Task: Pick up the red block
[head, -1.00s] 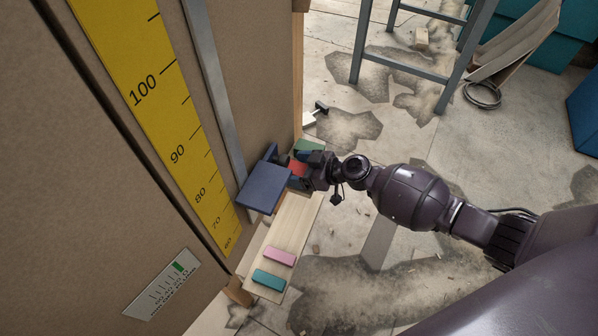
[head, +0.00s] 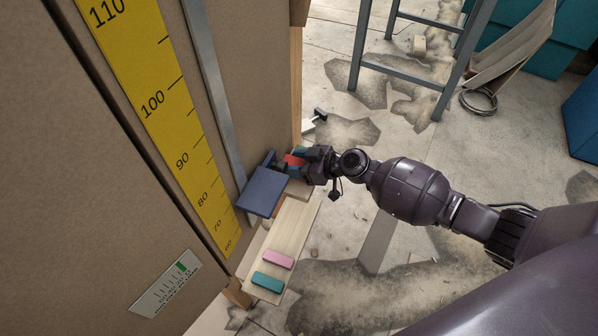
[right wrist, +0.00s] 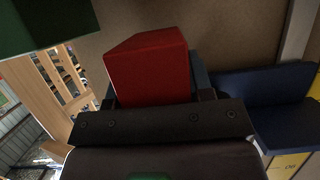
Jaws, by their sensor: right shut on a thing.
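The red block (head: 294,160) is between the fingers of my right gripper (head: 293,163), close to the cardboard-coloured wall. In the right wrist view the red block (right wrist: 148,68) stands up from behind the gripper's dark bar, with its far part clear. My right gripper is shut on it. A dark blue bracket-like shelf (head: 262,196) is just left of the gripper, and it also shows at the right of the right wrist view (right wrist: 268,110). My left gripper is not in view.
A pale wooden board (head: 284,228) below carries a pink block (head: 278,260) and a teal block (head: 267,282). A green object (right wrist: 45,22) fills the right wrist view's upper left. A grey ladder (head: 408,75) stands at the back. Open floor lies right of the board.

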